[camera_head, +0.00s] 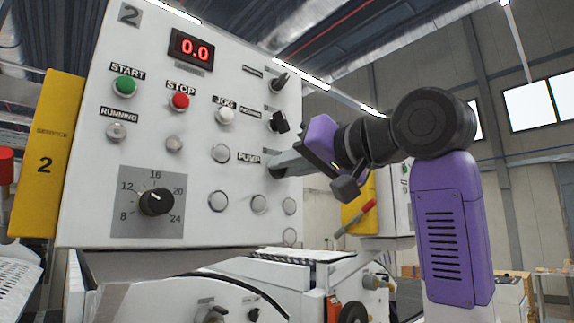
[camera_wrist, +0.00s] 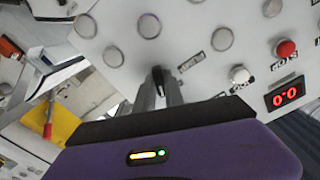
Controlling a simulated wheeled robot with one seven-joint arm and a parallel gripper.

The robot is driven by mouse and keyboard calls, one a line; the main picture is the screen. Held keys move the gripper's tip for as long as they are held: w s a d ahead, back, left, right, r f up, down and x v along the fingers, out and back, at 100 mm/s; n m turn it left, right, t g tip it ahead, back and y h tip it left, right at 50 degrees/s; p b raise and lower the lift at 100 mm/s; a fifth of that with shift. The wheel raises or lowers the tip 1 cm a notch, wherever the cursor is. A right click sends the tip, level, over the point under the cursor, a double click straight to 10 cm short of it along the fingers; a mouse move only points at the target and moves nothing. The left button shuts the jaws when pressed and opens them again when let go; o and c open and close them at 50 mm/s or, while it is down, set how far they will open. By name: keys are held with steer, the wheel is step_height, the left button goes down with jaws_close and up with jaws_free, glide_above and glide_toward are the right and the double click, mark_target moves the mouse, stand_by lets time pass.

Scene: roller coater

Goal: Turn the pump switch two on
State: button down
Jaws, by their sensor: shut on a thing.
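The white control panel (camera_head: 90,180) is marked with a 2 and fills the left of the head view. Its PUMP label (camera_head: 248,157) is near the right edge. My gripper (camera_head: 277,167) reaches in from the right, its tips at the panel just right of that label. In the wrist view, the black pump switch (camera_wrist: 158,74) stands between the fingertips, and my gripper (camera_wrist: 162,88) is shut on it. The fingers hide most of the switch, so its turn angle cannot be told. The PUMP label also shows in the wrist view (camera_wrist: 190,62).
Two black switches (camera_head: 280,80) (camera_head: 278,122) sit above my gripper on the same panel. START (camera_head: 125,85), STOP (camera_head: 180,101) and JOG (camera_head: 225,116) buttons and a speed dial (camera_head: 156,201) are to the left. A red-handled lever (camera_head: 368,206) is below my wrist.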

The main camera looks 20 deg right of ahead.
steer(key=shift+m, duration=0.6)
steer(key=c, duration=1.4)
jaws_free()
steer(key=shift+c, duration=0.2)
steer(key=b+v, duration=0.2)
steer(key=v, duration=0.6)
